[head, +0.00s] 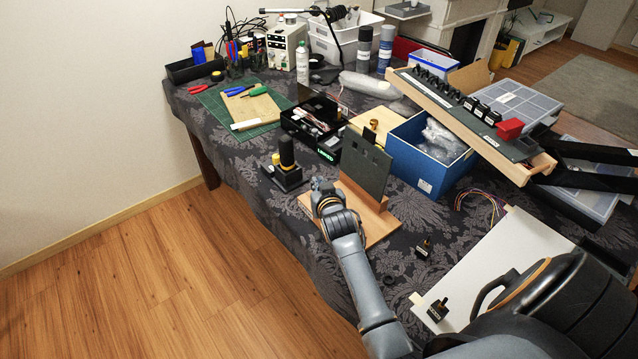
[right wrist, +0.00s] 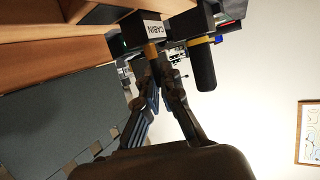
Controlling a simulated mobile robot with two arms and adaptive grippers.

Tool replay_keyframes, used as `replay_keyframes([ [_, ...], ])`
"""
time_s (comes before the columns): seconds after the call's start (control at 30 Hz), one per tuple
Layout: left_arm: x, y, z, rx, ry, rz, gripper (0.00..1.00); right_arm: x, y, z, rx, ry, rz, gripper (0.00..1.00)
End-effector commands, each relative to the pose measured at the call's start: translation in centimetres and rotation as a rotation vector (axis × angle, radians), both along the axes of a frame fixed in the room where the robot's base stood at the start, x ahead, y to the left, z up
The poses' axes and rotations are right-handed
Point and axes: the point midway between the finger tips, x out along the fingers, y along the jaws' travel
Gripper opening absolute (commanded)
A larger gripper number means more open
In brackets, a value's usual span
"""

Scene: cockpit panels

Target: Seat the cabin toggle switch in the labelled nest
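In the head view, my right gripper (head: 322,184) is low beside a dark upright panel (head: 366,168) on a wooden base (head: 383,228). In the right wrist view, its fingers (right wrist: 152,62) close together on the brass part of a black toggle switch (right wrist: 147,27) with a white CABIN label. The wooden base also shows in the right wrist view (right wrist: 50,52), and the dark panel (right wrist: 60,125) is at left. The gripper hides the switch in the head view. I cannot make out the labelled nest. My left gripper is not in view.
A black lever unit (head: 287,165) with a yellow ring stands left of the wooden base. Two loose toggle switches (head: 424,248) (head: 438,310) are at the right front. A blue box (head: 425,165) and a black bin (head: 312,125) stand behind.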

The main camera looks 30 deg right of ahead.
Motion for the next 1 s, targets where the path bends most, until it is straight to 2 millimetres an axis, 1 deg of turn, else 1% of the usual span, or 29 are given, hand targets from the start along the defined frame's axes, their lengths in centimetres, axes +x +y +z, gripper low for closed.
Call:
replay_keyframes([
  [0.17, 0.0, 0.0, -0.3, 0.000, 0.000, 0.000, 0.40, 0.0, 0.0, -0.5, 0.000, 0.000, 0.000, 0.00],
  [0.2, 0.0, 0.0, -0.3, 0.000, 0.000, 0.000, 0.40, 0.0, 0.0, -0.4, 0.000, -0.001, 0.000, 0.11],
  [0.27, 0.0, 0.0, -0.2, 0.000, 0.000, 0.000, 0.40, 0.0, 0.0, -0.4, 0.000, -0.001, 0.000, 0.23],
  [0.3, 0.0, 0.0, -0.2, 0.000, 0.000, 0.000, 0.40, 0.0, 0.0, -0.4, 0.000, -0.001, 0.000, 0.31],
  [0.6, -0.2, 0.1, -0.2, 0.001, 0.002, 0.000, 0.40, 0.0, 0.0, -0.4, 0.000, 0.000, 0.000, 0.32],
  [0.73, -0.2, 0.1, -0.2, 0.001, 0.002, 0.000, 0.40, -0.6, 0.3, -0.2, 0.000, -0.001, 0.000, 0.32],
  [0.87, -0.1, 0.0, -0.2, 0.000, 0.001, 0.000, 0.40, -2.3, 0.9, 0.4, 0.001, 0.000, 0.000, 0.32],
  [1.0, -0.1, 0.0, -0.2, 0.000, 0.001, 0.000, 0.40, -4.8, 1.9, 1.3, 0.000, 0.001, 0.000, 0.32],
])
